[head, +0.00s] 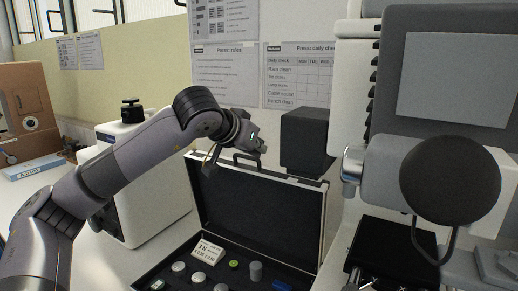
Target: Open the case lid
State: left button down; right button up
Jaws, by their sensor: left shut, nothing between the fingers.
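The case (322,215) stands on the bench with its black-lined lid (265,205) raised and roughly upright. A dark carrying handle (246,156) sits on the lid's upper edge. My left gripper (258,145) is shut and empty, just above that edge and close to the handle; whether it touches the handle cannot be told. The case's lower part holds several round pieces, a white label card (207,250) and a grey cylinder (256,271) in dark foam. Its front is cut off by the frame. My right gripper is not in view.
A white instrument (150,205) stands left of the case, behind my left arm. A large tester with a dark round knob (450,180) stands close on the right. A dark block (306,142) is behind the lid. A blue box (33,168) lies far left.

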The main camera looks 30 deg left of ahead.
pick_arm(q)
jog(key=v, duration=1.1)
jog(key=shift+s, duration=0.2)
